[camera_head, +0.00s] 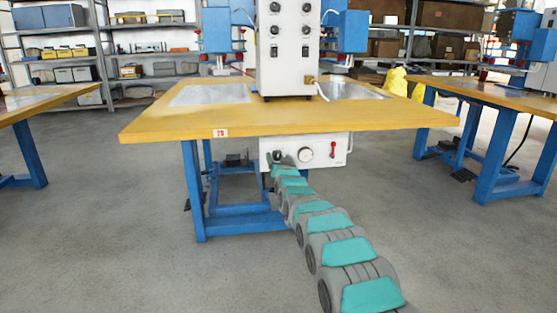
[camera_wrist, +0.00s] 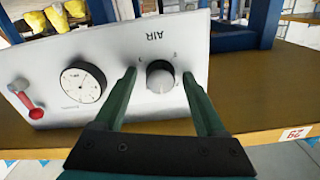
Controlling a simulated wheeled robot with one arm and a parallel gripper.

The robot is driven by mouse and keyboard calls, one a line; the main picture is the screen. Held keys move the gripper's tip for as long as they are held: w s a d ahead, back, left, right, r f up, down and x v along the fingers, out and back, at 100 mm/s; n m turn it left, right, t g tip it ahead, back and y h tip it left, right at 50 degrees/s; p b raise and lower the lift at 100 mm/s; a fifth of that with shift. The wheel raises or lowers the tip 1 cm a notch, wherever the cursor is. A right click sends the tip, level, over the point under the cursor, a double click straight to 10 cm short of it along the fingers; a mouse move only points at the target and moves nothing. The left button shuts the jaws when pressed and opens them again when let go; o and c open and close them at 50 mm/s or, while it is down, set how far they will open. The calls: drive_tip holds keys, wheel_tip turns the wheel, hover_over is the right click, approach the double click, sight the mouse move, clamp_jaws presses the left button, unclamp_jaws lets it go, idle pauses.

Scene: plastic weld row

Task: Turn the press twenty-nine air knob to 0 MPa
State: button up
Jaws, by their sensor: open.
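The air knob (camera_wrist: 160,77) is a grey, ribbed round knob on a white panel (camera_wrist: 110,60) marked AIR in the wrist view. The picture is tilted, and the knob's setting is too small to read. My gripper (camera_wrist: 159,74) is open, with one dark green finger on each side of the knob. I cannot tell whether either finger touches it. In the head view the white panel (camera_head: 325,148) hangs under the front edge of the wooden table (camera_head: 180,120), which has a number tag (camera_head: 220,133). My gripper (camera_head: 276,158) reaches its left end.
A round gauge (camera_wrist: 83,82) and a red lever (camera_wrist: 28,100) sit beside the knob on the panel. Blue table legs (camera_head: 193,190) stand left of my arm. Other tables (camera_head: 500,92) flank this one, with open grey floor (camera_head: 110,200) between.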

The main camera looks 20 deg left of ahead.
clamp_jaws()
idle(0.6)
